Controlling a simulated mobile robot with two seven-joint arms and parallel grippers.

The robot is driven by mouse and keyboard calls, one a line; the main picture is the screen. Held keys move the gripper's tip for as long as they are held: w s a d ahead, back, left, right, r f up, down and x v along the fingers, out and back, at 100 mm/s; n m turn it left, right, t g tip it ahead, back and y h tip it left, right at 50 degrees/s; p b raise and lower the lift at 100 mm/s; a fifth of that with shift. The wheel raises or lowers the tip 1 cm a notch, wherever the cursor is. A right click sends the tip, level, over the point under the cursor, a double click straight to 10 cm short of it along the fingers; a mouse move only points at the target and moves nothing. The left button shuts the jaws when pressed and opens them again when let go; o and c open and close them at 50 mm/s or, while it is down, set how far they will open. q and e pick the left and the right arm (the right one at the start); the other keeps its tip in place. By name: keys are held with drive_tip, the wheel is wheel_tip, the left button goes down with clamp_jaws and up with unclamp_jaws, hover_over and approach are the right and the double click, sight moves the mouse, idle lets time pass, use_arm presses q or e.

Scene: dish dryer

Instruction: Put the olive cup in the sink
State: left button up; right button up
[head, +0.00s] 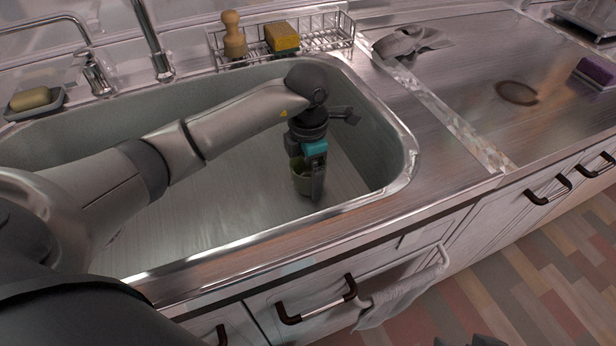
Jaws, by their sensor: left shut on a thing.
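The olive cup (300,182) is inside the sink (215,225), near its right end and low over the floor of the basin. My left gripper (309,180) points down into the sink and is shut on the cup, with a finger in front of it. The cup looks upright and is partly hidden by the gripper. I cannot tell whether it touches the sink floor.
A wire rack (325,40) with a brush (234,35) and a yellow sponge (282,38) stands behind the sink. Faucets are at the back left. A grey cloth (411,41) lies on the right counter. The sink's middle is clear.

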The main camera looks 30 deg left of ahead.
use_arm(q)
drive_tip(key=shift+f, duration=0.1)
use_arm(e)
drive_tip(key=shift+r, duration=0.15)
use_arm(q)
drive_tip(key=shift+f, duration=0.15)
drive_tip(key=o, duration=1.2)
drive_tip(key=shift+o, duration=0.2)
use_arm(e)
drive_tip(key=shift+w+a, duration=0.1)
use_arm(q)
drive_tip(key=shift+r, duration=0.3)
wheel_tip(320, 180, up, 12)
drive_tip(key=p, duration=0.5)
drive_tip(key=shift+f, duration=0.15)
use_arm(e)
wheel_tip(320, 180, down, 11)
drive_tip(key=s+g, duration=0.1)
drive_tip(key=s, duration=0.1)
drive_tip(key=shift+d+g, duration=0.25)
drive_tip(key=shift+g, duration=0.15)
